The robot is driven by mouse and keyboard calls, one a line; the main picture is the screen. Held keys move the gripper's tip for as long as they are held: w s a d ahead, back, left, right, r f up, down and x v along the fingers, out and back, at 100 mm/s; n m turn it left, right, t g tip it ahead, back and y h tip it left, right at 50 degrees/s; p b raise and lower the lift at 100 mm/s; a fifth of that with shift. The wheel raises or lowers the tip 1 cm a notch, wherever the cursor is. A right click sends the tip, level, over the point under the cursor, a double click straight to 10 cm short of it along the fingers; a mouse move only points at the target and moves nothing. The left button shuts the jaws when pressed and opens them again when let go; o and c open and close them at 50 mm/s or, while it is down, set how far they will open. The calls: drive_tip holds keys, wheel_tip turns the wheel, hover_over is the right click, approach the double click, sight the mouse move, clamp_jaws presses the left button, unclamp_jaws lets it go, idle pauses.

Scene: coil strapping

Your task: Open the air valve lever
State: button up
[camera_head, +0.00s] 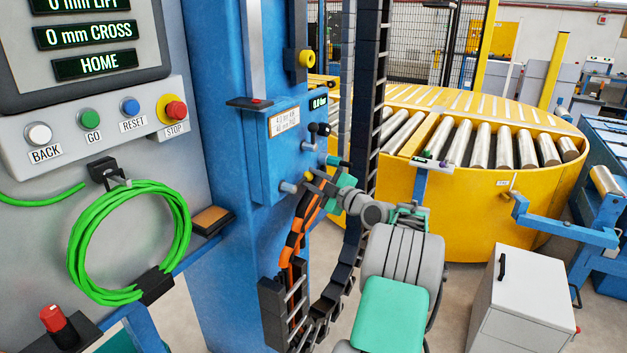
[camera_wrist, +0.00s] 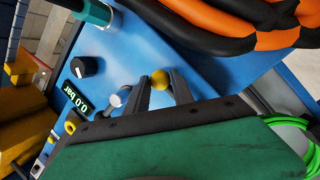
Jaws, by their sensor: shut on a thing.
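The air valve lever's yellow ball end (camera_wrist: 160,79) shows in the wrist view, between the two dark fingers of my gripper (camera_wrist: 161,88). The fingers are shut on the lever, against the blue valve box. In the head view my gripper (camera_head: 322,174) is at the lower right side of the blue box (camera_head: 262,160); the lever is mostly hidden there by my gripper. The pressure display (camera_wrist: 80,103) reads 0.0 bar and also shows in the head view (camera_head: 318,101). A black knob (camera_wrist: 84,66) sits beside the display.
Orange and black hoses (camera_head: 300,222) hang just below my gripper, and pass close by it in the wrist view (camera_wrist: 235,25). A black cable chain (camera_head: 335,285) hangs below. A grey-tipped fitting (camera_wrist: 118,98) sits beside the fingers. A yellow roller turntable (camera_head: 450,220) stands behind at right.

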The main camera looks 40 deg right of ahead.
clamp_jaws()
idle(0.8)
